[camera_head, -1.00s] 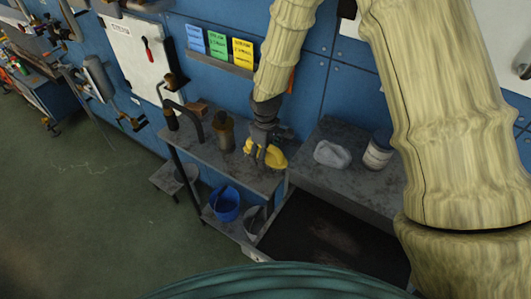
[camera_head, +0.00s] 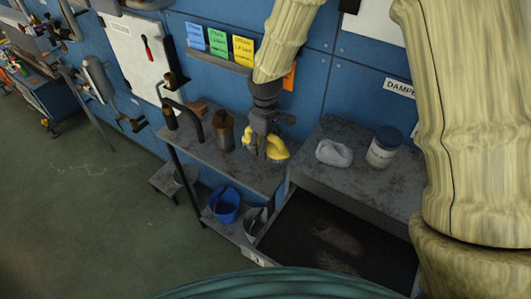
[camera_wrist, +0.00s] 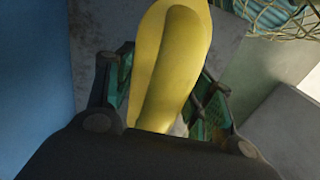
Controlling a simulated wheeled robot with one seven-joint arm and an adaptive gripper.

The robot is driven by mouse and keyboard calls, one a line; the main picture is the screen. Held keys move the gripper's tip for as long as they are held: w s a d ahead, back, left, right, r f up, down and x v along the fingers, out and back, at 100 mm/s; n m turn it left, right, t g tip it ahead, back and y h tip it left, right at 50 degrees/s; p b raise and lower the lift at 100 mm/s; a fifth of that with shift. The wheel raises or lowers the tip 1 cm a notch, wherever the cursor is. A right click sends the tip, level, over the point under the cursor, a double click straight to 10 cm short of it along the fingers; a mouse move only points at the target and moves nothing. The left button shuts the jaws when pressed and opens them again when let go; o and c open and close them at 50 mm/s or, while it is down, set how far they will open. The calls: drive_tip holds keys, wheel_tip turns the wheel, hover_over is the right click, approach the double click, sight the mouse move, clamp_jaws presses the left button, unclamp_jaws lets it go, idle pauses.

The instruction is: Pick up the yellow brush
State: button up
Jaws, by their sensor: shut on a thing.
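The yellow brush (camera_head: 277,149) is between the fingers of my gripper (camera_head: 262,152), above the right end of the grey metal shelf. In the wrist view the smooth yellow brush body (camera_wrist: 172,65) fills the space between the two green-padded fingers (camera_wrist: 165,100). My gripper is shut on it and points down. The brush's lower end is hidden by the gripper. I cannot tell whether the brush still touches the shelf.
A brown bottle (camera_head: 224,132) stands left of my gripper on the shelf (camera_head: 205,151). A blue bucket (camera_head: 226,207) sits below. The blue wall is close behind.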

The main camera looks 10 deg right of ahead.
wheel_tip(320, 180, up, 2)
drive_tip(key=shift+s+a+r+b, duration=0.1)
drive_tip(key=shift+s+b, duration=0.05)
drive_tip(key=shift+b, duration=0.25)
drive_tip(key=s+a+b, duration=0.4)
drive_tip(key=s+a, duration=0.9)
drive_tip(key=shift+s+a, duration=0.3)
drive_tip(key=shift+a, duration=0.1)
